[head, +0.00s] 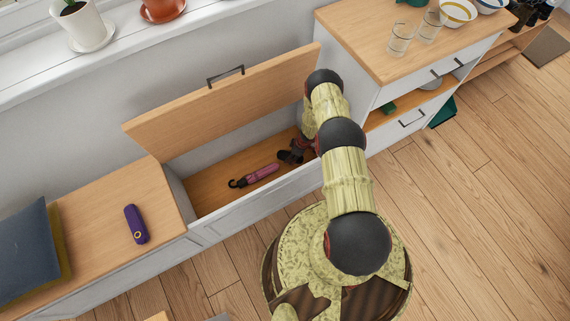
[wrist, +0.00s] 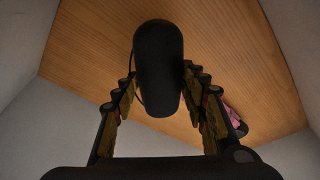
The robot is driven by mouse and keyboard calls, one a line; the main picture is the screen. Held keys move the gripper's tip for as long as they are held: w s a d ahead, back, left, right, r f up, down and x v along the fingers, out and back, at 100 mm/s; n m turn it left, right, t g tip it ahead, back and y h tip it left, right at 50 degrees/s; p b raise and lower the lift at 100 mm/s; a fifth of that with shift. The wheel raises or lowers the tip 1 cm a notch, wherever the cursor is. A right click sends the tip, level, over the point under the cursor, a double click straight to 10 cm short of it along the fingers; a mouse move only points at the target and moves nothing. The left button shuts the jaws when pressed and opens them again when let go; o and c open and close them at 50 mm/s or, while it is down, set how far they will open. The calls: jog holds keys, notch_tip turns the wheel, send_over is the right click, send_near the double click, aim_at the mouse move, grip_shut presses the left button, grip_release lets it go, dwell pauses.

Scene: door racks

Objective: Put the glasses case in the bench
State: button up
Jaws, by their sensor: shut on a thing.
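The black, rounded, elongated glasses case (wrist: 158,50) is between the two fingers of my gripper (wrist: 158,92) in the wrist view, which is shut on it. In the head view my gripper (head: 293,152) is inside the open bench compartment, at its right end. The case is hard to make out there against the dark fingers. The bench (head: 215,193) has its wooden lid (head: 225,100) raised, with a dark handle on it. In the wrist view the compartment's wooden floor lies beyond the case; I cannot tell whether they touch.
A pink umbrella (head: 262,173) with a black hook handle lies in the compartment, left of my gripper. A purple object (head: 136,224) and cushions (head: 28,250) are on the closed bench top at left. A cabinet (head: 385,50) with glasses and bowls stands at right.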

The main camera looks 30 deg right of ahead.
jog(key=shift+w+f+b, duration=0.1)
jog(key=shift+f+b, duration=0.7)
jog(key=shift+f, duration=1.5)
jog(key=shift+f, duration=0.2)
jog(key=o, duration=1.3)
jog(key=shift+r, duration=0.15)
jog(key=p+v, duration=0.4)
jog(key=v, duration=0.8)
jog(key=shift+p, duration=0.35)
jog(key=shift+a, duration=0.1)
